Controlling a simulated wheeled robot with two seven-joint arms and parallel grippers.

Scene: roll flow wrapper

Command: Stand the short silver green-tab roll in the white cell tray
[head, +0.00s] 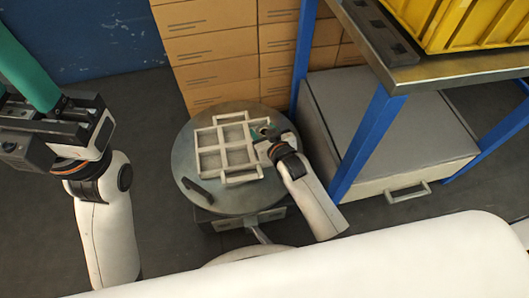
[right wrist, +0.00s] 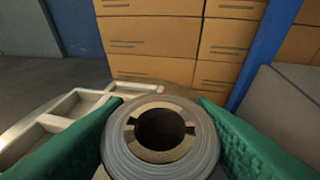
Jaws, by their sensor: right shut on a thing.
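The white cell tray (head: 203,139) lies on the round table, and its left cells look empty. In the right wrist view, part of the tray (right wrist: 92,99) shows at left. My right gripper (head: 263,132) is over the tray's right side. Its green fingers are shut on a silver roll (right wrist: 118,142), one on each side. The roll's open beige core faces the camera; its green tab cannot be made out. Whether its lower end touches the tray is hidden. My left gripper (head: 35,80) is at the far left, away from the tray; its fingertips are not clear.
The round table (head: 183,160) has a dark bar-shaped piece (head: 198,191) at its front left. Cardboard boxes (head: 215,45) stand behind. A blue-legged bench (head: 450,70) with a yellow crate (head: 475,25) stands at right, above a grey drawer box (head: 385,130).

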